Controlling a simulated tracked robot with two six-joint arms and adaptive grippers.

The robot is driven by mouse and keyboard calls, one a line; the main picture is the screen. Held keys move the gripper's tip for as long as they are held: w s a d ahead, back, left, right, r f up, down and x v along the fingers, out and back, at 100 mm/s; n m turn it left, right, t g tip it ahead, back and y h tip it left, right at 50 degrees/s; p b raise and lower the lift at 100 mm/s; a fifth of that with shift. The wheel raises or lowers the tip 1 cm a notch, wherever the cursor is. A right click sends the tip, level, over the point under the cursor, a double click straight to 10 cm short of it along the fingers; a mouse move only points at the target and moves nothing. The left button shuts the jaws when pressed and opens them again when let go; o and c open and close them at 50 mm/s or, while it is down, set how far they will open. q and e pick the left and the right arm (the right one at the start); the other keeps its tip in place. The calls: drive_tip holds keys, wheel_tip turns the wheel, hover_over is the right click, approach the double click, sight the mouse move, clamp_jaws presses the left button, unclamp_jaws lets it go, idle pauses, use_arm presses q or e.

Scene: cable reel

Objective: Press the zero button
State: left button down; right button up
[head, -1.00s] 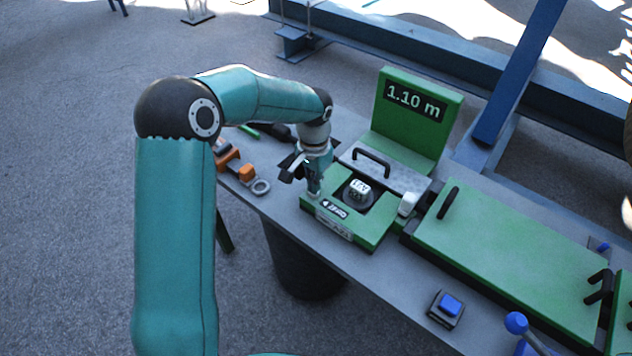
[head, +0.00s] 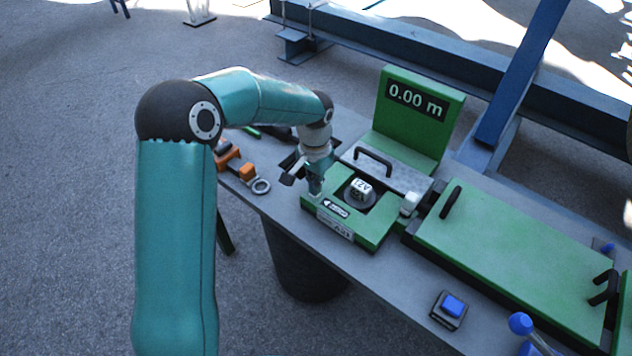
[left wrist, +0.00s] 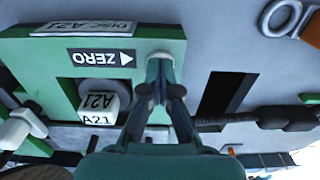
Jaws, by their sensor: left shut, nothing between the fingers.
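The green measuring unit (head: 372,238) stands on the grey bench, with its display (head: 417,101) reading 0.00 m. My left gripper (head: 316,190) is shut and empty, its tips pointing down at the unit's left corner. In the left wrist view, the shut fingertips (left wrist: 160,62) are at the end of the ZERO label (left wrist: 97,58), where its arrow points. The zero button is mostly hidden by the fingertips; a pale rounded edge shows there. I cannot see a gap between tips and button. My right gripper is not in view.
A white block marked A21 (head: 361,187) sits in the unit's recess. A black handle (head: 373,160) stands behind it. A long green cover (head: 510,265) lies to the right. A blue button (head: 453,305) is near the bench's front edge. Orange parts (head: 246,172) lie left.

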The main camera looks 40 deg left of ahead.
use_arm(q)
wheel_tip(320, 180, up, 3)
drive_tip(key=shift+r+p, duration=0.1)
drive_tip(key=shift+p, duration=0.9)
wheel_tip(320, 180, up, 11)
drive_tip(key=shift+f, duration=0.2)
